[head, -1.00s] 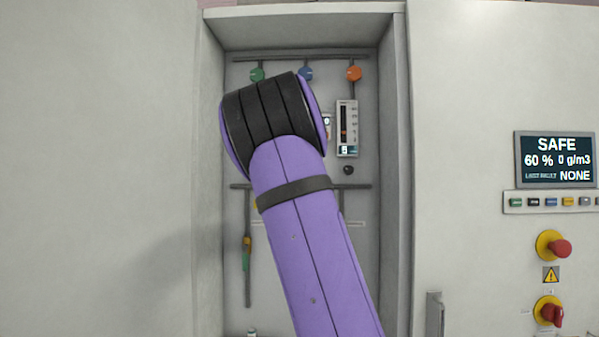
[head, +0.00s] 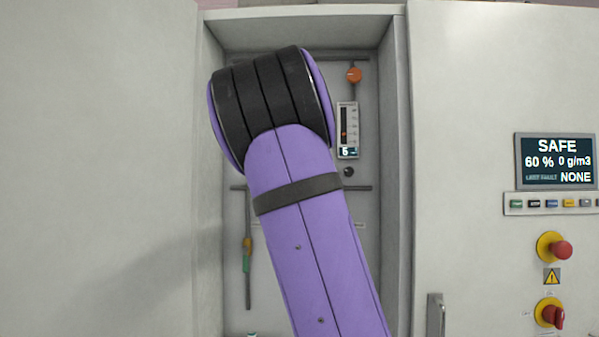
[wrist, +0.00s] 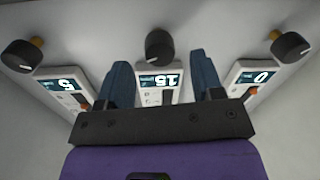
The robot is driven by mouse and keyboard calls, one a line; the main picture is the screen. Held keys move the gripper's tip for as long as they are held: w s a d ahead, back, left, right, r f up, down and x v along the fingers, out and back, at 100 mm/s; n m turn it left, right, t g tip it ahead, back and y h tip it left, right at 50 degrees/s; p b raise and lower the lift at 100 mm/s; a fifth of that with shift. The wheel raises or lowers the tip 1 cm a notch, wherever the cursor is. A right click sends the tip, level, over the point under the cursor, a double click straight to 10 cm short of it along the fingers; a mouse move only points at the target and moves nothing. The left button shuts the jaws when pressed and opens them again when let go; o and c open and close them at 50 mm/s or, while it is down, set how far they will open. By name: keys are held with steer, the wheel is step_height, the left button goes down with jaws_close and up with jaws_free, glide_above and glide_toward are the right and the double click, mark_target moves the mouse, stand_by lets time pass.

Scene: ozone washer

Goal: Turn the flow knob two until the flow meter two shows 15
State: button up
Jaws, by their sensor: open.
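In the wrist view, which shows the panel upside down, the middle flow meter (wrist: 158,88) reads 15. Its black flow knob (wrist: 159,45) sits just past my fingertips. My gripper (wrist: 159,62) is open and empty, with one blue finger on each side of the middle meter in the picture. The knob appears clear of both fingers. In the head view my arm hides the middle meter, its knob and my gripper.
An outer flow meter (wrist: 66,88) reads 5, with a black knob (wrist: 21,55); the other (wrist: 255,78) reads 0, with its knob (wrist: 291,46). The recess side wall (head: 394,170) stands right of my arm. The display (head: 556,160) reads SAFE.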

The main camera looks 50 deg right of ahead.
steer(key=shift+v, duration=2.95)
step_height(320, 180, down, 15)
steer(key=d+g+y, duration=0.1)
steer(key=g+y, duration=0.2)
steer(key=y, duration=0.1)
steer(key=s+a+f+y, duration=0.2)
steer(key=a+f+y, duration=0.35)
steer(key=f, duration=0.25)
steer(key=s+a+f+n+g+y, duration=0.1)
steer(key=s+a+n+g+y, duration=0.2)
steer(key=s+a, duration=2.3)
steer(key=a+n+g, duration=0.1)
steer(key=a+n, duration=0.2)
steer(key=n, duration=0.1)
steer(key=shift+s+y, duration=0.2)
steer(key=shift+y, duration=0.15)
